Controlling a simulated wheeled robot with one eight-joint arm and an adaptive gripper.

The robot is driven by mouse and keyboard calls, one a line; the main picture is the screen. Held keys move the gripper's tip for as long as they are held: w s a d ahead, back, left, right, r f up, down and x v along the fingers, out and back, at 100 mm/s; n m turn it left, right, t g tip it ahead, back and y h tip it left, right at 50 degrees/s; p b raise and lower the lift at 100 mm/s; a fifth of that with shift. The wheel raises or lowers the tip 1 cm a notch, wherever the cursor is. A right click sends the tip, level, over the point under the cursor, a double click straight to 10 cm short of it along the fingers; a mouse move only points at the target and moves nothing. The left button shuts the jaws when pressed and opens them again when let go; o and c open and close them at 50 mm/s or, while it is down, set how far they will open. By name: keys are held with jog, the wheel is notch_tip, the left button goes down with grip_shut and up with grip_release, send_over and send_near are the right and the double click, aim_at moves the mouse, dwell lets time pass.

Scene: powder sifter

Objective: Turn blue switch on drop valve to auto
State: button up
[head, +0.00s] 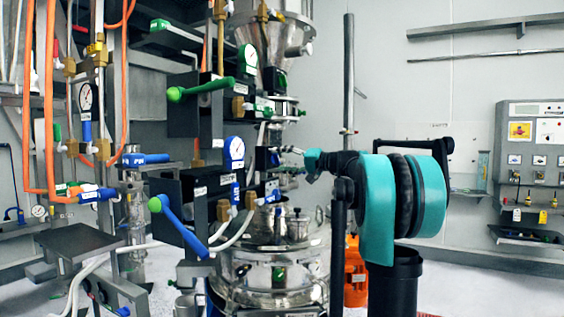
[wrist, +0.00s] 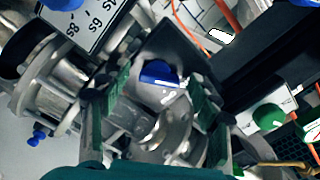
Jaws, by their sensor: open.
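The blue switch (wrist: 158,74) is a round blue knob with a pale mark, on a dark panel in the wrist view. It lies between the fingertips of my gripper (wrist: 158,82), which is open, with a green-padded finger on each side. I cannot tell how far the knob is from the fingertips, or whether they touch it. In the head view my gripper (head: 291,160) reaches left to a small black box (head: 264,159) beside the steel vessel. The label and the knob's set position are not readable.
A green knob (wrist: 268,117) is on a neighbouring panel at the right of the wrist view. A label plate (wrist: 92,22) is at upper left. In the head view, a blue lever (head: 180,228), a green lever (head: 205,89) and gauges crowd the left side.

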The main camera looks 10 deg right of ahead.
jog(key=v, duration=1.2)
jog(key=s+a+f+g+h, duration=0.2)
jog(key=s+a+f, duration=0.2)
jog(key=f, duration=0.6)
jog(key=s+a+f+g+h, duration=0.1)
jog(key=s+a+f+h, duration=0.2)
jog(key=f, duration=0.7)
jog(key=s+a+f+g+h, duration=0.15)
jog(key=s+a+f, duration=0.3)
jog(key=f, duration=0.55)
jog(key=s+d+f+g+h, duration=0.1)
jog(key=s+d+f+h, duration=0.2)
jog(key=s+f, duration=0.8)
jog(key=s+d+f+n+g+h, duration=0.1)
jog(key=s+d+f+h, duration=0.2)
jog(key=s+f, duration=0.8)
notch_tip(320, 180, down, 2)
jog(key=shift+s+f+h, duration=0.15)
jog(key=shift+f+h, duration=0.1)
jog(key=shift+h, duration=0.8)
